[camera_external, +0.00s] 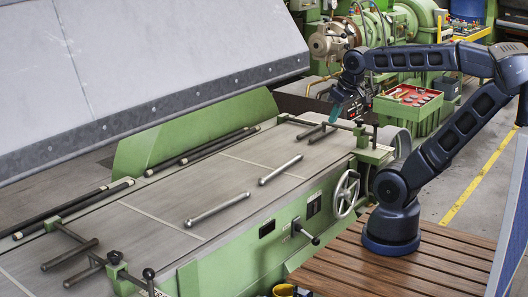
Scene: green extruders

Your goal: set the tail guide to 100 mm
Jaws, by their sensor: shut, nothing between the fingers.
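A guide at the far end of the green machine table (235,180) has dark rods (310,131) and a crossbar on a green post. A similar guide at the near end has two dark rods (70,256) and a green clamp. No label shows which one is the tail guide, and no scale can be read. My gripper (335,113), with teal fingertips, points down at the far guide's crossbar. It is small here; it looks shut and holds nothing. I cannot tell whether it touches the guide.
Two loose metal bars (218,209) (281,170) lie on the table. A handwheel (345,194) and a lever (305,232) are on the front side. A large grey hood (140,70) hangs over the back.

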